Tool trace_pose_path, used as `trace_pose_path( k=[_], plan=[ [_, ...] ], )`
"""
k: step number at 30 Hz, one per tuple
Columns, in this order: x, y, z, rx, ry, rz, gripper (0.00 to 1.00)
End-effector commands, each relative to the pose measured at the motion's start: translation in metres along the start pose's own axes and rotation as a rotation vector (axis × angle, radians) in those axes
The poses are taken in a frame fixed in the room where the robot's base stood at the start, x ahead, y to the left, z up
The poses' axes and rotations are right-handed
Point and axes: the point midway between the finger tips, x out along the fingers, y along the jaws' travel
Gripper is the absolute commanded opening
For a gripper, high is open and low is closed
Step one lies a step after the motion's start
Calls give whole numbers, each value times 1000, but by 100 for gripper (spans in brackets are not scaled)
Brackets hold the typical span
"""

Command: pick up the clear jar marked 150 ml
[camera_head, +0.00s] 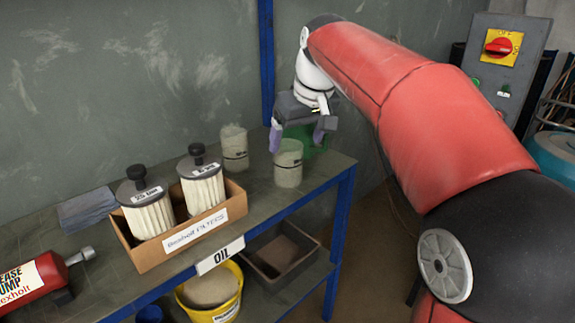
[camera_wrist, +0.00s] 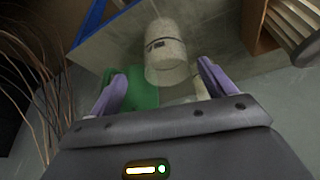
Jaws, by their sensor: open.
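Two clear jars stand upright on the top shelf. One jar (camera_head: 288,165) is near the right end, and the other jar (camera_head: 234,148) is further back on the left, near the box. Their dark markings are too small to read, so I cannot tell which is 150 ml. My gripper (camera_head: 298,135) is open above and behind the right-hand jar, with purple fingers. In the wrist view a clear jar (camera_wrist: 167,58) lies ahead between the open fingers (camera_wrist: 157,78), with nothing gripped. A pale object beside the right finger is partly hidden.
A green object (camera_head: 312,141) is close behind the right-hand jar, partly hidden; it also shows in the wrist view (camera_wrist: 143,92). A cardboard box (camera_head: 153,257) with two filters stands left. A blue post (camera_head: 266,60) rises behind. The shelf ends just right of the jar.

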Motion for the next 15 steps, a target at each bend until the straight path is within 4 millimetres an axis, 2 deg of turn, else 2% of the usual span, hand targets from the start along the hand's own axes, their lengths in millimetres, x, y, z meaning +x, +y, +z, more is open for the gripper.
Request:
trace_pose_path(
  k=[15],
  plan=[
    [66,-9,-2,1,0,0,83]
  ],
)
